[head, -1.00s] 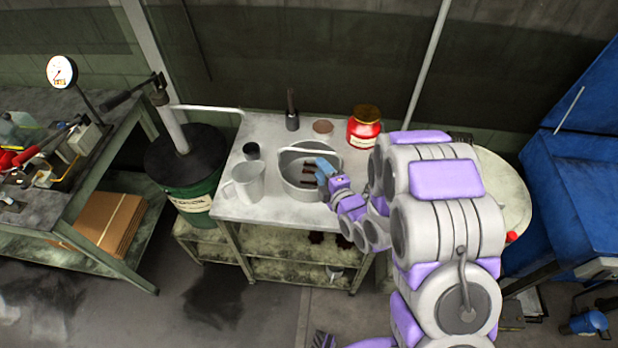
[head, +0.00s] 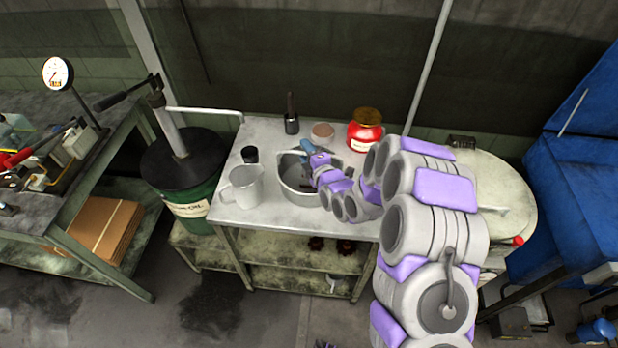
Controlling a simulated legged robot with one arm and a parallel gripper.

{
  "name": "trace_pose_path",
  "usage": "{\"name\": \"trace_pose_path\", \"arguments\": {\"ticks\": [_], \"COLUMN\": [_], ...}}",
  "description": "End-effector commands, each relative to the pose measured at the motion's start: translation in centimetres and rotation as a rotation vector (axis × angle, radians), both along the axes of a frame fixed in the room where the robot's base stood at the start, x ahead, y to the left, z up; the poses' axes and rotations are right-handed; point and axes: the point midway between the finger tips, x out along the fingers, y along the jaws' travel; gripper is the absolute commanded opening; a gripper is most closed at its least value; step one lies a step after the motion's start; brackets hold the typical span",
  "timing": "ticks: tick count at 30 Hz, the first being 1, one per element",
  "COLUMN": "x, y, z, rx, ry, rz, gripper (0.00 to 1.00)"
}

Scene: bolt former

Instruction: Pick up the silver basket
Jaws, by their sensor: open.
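The silver basket (head: 297,186) is a round grey metal container on the small metal table, in the middle of the head view. Dark pieces show inside it. My gripper (head: 306,148) is at the basket's far rim, with blue fingertips and a purple body. My wrist and forearm cover the basket's right side and much of its opening. The fingers are small in the picture, and I cannot tell whether they touch the rim or handle.
A grey jug (head: 243,188) and a small black cup (head: 250,154) stand left of the basket. A brush in a dark holder (head: 291,122), a brown round lid (head: 323,131) and a red jar (head: 365,131) stand behind. A green oil drum (head: 190,190) is left of the table (head: 228,212).

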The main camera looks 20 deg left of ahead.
Motion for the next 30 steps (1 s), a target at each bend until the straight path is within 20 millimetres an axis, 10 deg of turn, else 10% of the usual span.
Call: {"name": "trace_pose_path", "arguments": {"ticks": [11,24,30], "x": [0.64,0.63,0.62], "y": [0.49,0.53,0.55], "z": [-0.03,-0.13,-0.22], "rx": [-0.001,-0.002,-0.002], "ry": [-0.001,0.0,0.002], "rz": [-0.001,-0.001,-0.001], "gripper": [0.42,0.0,0.0]}}
